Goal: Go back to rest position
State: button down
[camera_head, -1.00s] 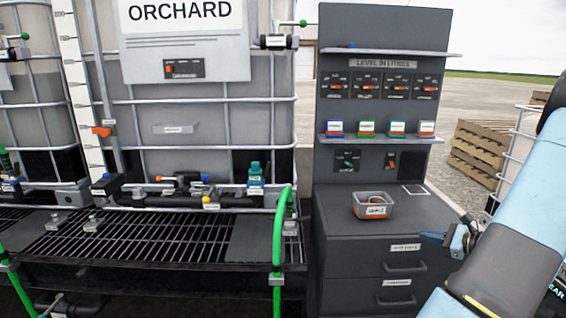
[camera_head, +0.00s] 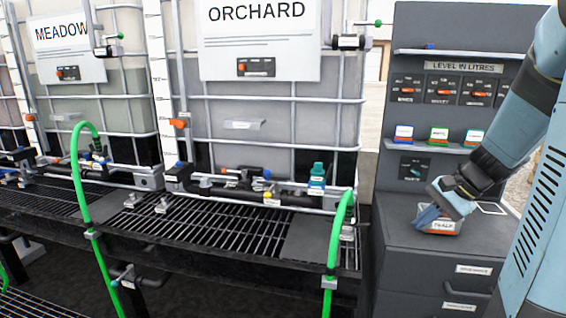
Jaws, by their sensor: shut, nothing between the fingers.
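My gripper (camera_head: 428,215) is at the right, shut, with no object visible in its fingers. From this view it overlaps the small clear bin (camera_head: 447,228) with an orange base and a white label, which sits on the grey cabinet top. The fingers hide the bin's left part and the wrist hides its upper part. I cannot tell whether the fingers touch the bin or are in front of it. My arm reaches in from the right edge.
The grey cabinet (camera_head: 400,240) has a back panel with switches and a shelf of small labelled boxes (camera_head: 438,136). Left of it stand the ORCHARD tote (camera_head: 290,95) and MEADOW tote (camera_head: 95,110), with green hoses (camera_head: 336,245) and a black grating (camera_head: 210,225) in front.

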jog(key=s+a+r+n+t+h, duration=0.1)
jog(key=s+a+r+n+h, duration=0.2)
jog(key=s+a+r+n, duration=0.2)
jog(key=s+a+r+n+t+h, duration=0.2)
jog(key=s+a+r+n+h, duration=0.1)
jog(key=s, duration=0.6)
notch_tip(320, 180, up, 2)
jog(key=a+n, duration=0.1)
jog(key=n, duration=0.1)
jog(key=shift+s+a+n, duration=0.35)
jog(key=shift+a+n, duration=0.05)
